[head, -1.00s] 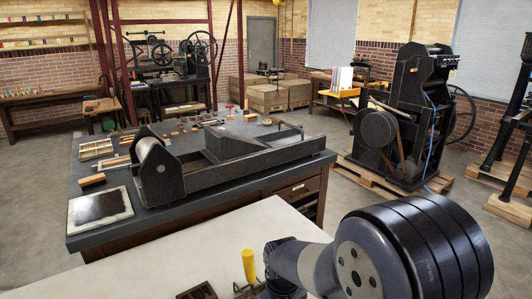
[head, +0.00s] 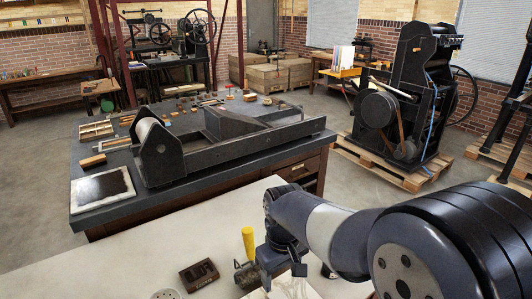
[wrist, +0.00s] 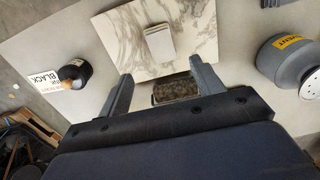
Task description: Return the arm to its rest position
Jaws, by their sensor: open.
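My arm reaches in from the bottom right of the head view, with its large dark joint near the camera. My gripper (head: 282,275) points down over the pale worktop (head: 130,262), just right of a yellow-handled tool (head: 248,241). In the wrist view my gripper (wrist: 161,70) has its two fingers spread wide, with nothing held between them. A marble slab (wrist: 115,35) lies beyond the fingertips, with a small whitish block (wrist: 160,42) on it. A dark, mottled rectangular thing (wrist: 176,88) shows between the fingers, partly hidden by the gripper.
A black ink bottle (wrist: 75,72) and a grey solvent can (wrist: 288,60) stand either side of the slab. A dark metal piece (head: 199,274) lies on the worktop. Behind it, a dark table (head: 140,212) bears a long press (head: 230,150). A tall press (head: 405,100) stands right.

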